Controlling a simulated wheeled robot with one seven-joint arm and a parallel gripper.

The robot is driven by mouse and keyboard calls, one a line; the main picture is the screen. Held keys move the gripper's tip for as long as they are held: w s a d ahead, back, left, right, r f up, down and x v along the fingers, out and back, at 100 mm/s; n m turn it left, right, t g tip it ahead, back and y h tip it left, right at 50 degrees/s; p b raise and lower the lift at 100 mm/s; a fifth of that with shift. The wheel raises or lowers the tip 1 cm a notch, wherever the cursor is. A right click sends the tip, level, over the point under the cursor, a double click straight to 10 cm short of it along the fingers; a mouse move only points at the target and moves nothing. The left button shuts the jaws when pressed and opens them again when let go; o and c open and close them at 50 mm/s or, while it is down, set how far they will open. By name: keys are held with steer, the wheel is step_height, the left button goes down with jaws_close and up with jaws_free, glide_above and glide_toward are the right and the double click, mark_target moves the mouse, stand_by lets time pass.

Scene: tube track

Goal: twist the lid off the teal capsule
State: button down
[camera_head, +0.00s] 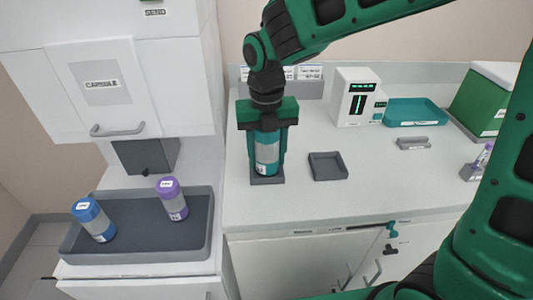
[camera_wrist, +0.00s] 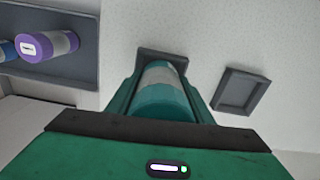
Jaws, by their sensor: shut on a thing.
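The teal capsule (camera_head: 267,155) stands upright on the counter, its base at a small dark holder (camera_head: 268,181). It has a pale grey label band and a teal lower part. My gripper (camera_head: 267,128) points straight down over it, with its fingers on both sides of the capsule's upper part, shut on it. The lid is mostly hidden by the gripper in the head view. In the wrist view the teal capsule (camera_wrist: 162,92) shows between the two green fingers, and the dark holder (camera_wrist: 163,54) shows behind it.
An empty dark square tray (camera_head: 327,166) lies just right of the capsule. A grey tray (camera_head: 140,250) at left holds a blue-lidded capsule (camera_head: 94,219) and a purple-lidded capsule (camera_head: 172,198). A white device (camera_head: 354,97), a teal tray (camera_head: 415,112) and a green box (camera_head: 484,103) stand further back.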

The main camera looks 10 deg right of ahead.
steer(key=shift+w+a+r, duration=0.1)
steer(key=shift+w+a, duration=0.05)
steer(key=shift+a, duration=0.05)
steer(key=c, duration=0.8)
jaws_free()
steer(key=shift+d, duration=0.1)
steer(key=m, duration=1)
steer(key=shift+d+m, duration=0.2)
steer(key=shift+m, duration=0.2)
steer(key=m, duration=0.5)
steer(key=shift+m, duration=0.4)
steer(key=m, duration=0.5)
steer(key=shift+d, duration=0.1)
